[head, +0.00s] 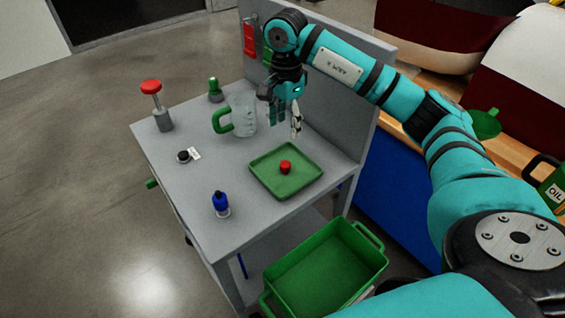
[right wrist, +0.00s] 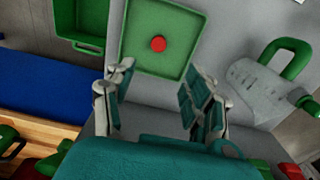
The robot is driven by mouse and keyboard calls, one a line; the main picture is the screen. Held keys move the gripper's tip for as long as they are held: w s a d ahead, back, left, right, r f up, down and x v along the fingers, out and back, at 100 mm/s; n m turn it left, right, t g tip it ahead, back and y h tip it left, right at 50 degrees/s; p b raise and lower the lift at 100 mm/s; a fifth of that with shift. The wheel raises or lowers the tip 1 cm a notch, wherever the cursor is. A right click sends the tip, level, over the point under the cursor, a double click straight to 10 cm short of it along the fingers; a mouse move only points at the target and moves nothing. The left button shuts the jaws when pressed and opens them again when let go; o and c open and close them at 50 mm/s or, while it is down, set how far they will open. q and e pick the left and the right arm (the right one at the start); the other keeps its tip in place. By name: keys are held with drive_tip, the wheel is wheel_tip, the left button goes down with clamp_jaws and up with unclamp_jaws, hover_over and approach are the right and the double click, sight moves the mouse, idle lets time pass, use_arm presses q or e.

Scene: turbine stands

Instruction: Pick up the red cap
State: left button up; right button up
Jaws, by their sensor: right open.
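The red cap (head: 285,167) lies in the green tray (head: 262,184) on the grey table. In the right wrist view the red cap (right wrist: 158,44) sits near the middle of the green tray (right wrist: 135,62), beyond the fingertips. My right gripper (head: 284,122) is open and empty, held above the table behind the tray. Its two fingers stand wide apart in the right wrist view (right wrist: 158,92), with nothing between them. My left gripper does not show.
A clear jug (head: 243,112) with a green handle stands left of my right gripper. A red-topped post (head: 157,105), a blue-topped item (head: 221,204) and a small black knob (head: 184,156) stand on the table (head: 185,210). A green crate (head: 325,262) is below, at the front right.

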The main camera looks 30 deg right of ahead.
drive_tip(key=p, duration=0.1)
hover_over(285, 164)
wheel_tip(285, 164, down, 6)
drive_tip(key=shift+w+d+r, duration=0.1)
drive_tip(key=shift+w+d, duration=0.05)
wheel_tip(285, 164, down, 3)
drive_tip(key=shift+f+p, duration=0.15)
drive_tip(key=shift+p, duration=0.2)
wheel_tip(285, 164, down, 4)
drive_tip(key=shift+f+p, duration=0.2)
drive_tip(key=shift+p, duration=0.65)
drive_tip(key=shift+f, duration=0.35)
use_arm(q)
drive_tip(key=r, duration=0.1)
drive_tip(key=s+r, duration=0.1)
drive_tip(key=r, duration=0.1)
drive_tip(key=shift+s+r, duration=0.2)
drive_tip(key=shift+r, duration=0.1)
use_arm(e)
drive_tip(key=c, duration=0.9)
